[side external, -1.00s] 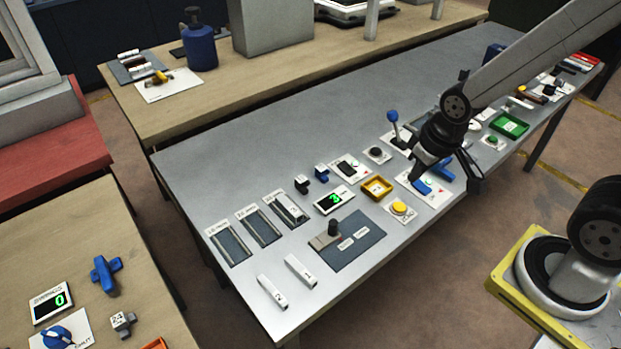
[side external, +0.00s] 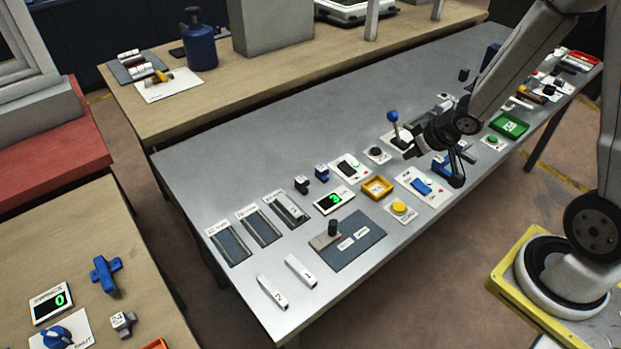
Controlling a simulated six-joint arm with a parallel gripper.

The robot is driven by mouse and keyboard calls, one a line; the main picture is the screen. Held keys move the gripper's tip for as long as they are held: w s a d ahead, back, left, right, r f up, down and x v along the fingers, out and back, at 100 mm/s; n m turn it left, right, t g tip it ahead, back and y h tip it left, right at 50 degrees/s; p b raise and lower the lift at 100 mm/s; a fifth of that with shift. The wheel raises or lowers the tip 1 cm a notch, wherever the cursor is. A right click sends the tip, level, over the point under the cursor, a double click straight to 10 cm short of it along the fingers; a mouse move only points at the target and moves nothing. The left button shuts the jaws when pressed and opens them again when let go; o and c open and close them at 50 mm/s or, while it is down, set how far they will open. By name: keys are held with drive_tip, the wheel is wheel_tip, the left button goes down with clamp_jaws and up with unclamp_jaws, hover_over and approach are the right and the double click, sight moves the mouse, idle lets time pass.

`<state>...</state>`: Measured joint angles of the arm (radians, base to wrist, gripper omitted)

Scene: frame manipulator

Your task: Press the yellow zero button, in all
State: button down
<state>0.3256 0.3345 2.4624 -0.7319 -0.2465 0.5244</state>
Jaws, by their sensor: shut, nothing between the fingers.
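The yellow button (side external: 399,207) sits on a small white plate near the front edge of the grey table. It is in plain view and nothing touches it. A small display (side external: 334,199) to its left shows a green digit that looks like 3. My gripper (side external: 456,178) is shut and empty. It hangs above the table, up and to the right of the yellow button and apart from it, near a blue handle (side external: 440,165). The exact height of the fingertips is hard to tell.
A yellow tray (side external: 377,188) and a plate with a blue switch (side external: 421,186) lie close to the yellow button. A lever with a blue knob (side external: 393,116) stands upright behind. A dark panel with a knob (side external: 332,228) and two white blocks lie at left.

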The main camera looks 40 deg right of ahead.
sight(394, 206)
drive_tip(key=shift+s+f+m+t+y, duration=0.15)
drive_tip(key=shift+s+f+y, duration=0.1)
drive_tip(key=shift+f+y, duration=0.6)
drive_tip(key=shift+s+f+m+t+y, duration=0.1)
drive_tip(key=shift+s+f+t+y, duration=0.15)
drive_tip(key=shift+f+y, duration=0.55)
drive_tip(key=shift+s+f+m+t+y, duration=0.2)
drive_tip(key=shift+f+y, duration=0.4)
drive_tip(key=shift+y, duration=0.45)
drive_tip(key=shift+f, duration=0.15)
drive_tip(key=shift+f, duration=4.25)
drive_tip(key=shift+f, duration=0.85)
drive_tip(key=shift+r, duration=0.85)
